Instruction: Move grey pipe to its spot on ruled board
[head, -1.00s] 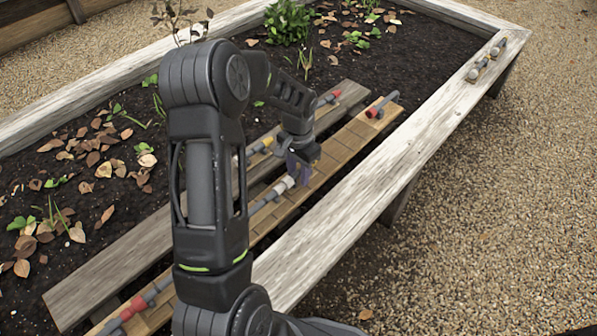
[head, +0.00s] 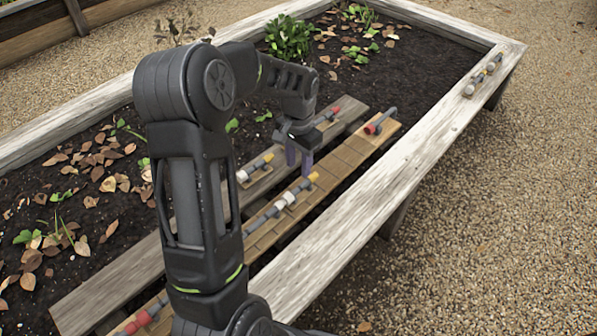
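The ruled board (head: 347,160) is a tan plank with cross lines, lying lengthwise in the raised bed. A grey pipe (head: 265,216) with a white collar and a yellow end (head: 313,177) lies along its middle. Another grey pipe (head: 380,124) with a red fitting sits at the board's far end. My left gripper (head: 299,160) hangs over the boards, just beyond the white-collared pipe, its two purple fingers pointing down. The fingers stand apart, with nothing seen between them. My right gripper is out of view. My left arm hides part of the boards.
Small pipe pieces (head: 482,80) sit on the bed's wooden rim (head: 400,175). Leaves and plants dot the soil.

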